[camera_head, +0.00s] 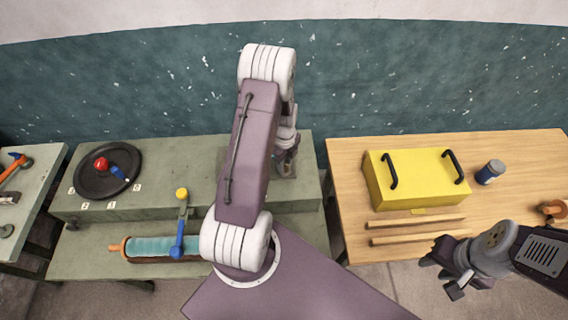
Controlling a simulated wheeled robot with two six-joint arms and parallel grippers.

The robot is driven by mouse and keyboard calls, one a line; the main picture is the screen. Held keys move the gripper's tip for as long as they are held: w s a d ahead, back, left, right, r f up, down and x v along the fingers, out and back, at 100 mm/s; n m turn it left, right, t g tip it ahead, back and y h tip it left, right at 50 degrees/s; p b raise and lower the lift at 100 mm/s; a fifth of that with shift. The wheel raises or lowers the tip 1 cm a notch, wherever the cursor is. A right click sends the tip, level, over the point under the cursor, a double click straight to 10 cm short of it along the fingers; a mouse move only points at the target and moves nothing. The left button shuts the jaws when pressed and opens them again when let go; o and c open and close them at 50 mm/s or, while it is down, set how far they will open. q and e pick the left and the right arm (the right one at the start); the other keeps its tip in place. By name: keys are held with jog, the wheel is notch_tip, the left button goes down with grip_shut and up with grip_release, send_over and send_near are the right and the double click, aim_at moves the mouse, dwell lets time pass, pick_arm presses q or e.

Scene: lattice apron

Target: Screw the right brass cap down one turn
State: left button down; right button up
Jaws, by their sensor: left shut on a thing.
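My left arm reaches over the green bench, and its gripper (287,160) is at the bench's right end, pointing down. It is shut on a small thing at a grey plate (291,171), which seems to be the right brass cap. The arm and fingers hide most of it, so its seating and thread cannot be made out. My right gripper (444,270) is in front of the wooden table, away from the bench, with its fingers apart and nothing between them.
The wooden table holds a yellow box (415,190), two wooden strips (415,224) and a blue jar (487,175).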

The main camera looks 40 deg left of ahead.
pick_arm(q)
jog(key=m, duration=0.5)
jog(key=shift+w+m, duration=0.15)
jog(key=shift+m, duration=0.25)
jog(key=shift+r+m+p, duration=0.25)
jog(key=shift+m+p, duration=0.15)
jog(key=shift+m, duration=0.4)
jog(key=m+p, duration=0.3)
jog(key=p, duration=0.7)
jog(key=shift+r+m, duration=0.1)
jog(key=shift+m, duration=0.3)
jog(key=shift+f+p, duration=0.3)
jog(key=shift+p, duration=0.5)
jog(key=c, duration=1.1)
grip_release()
jog(key=shift+d, duration=0.1)
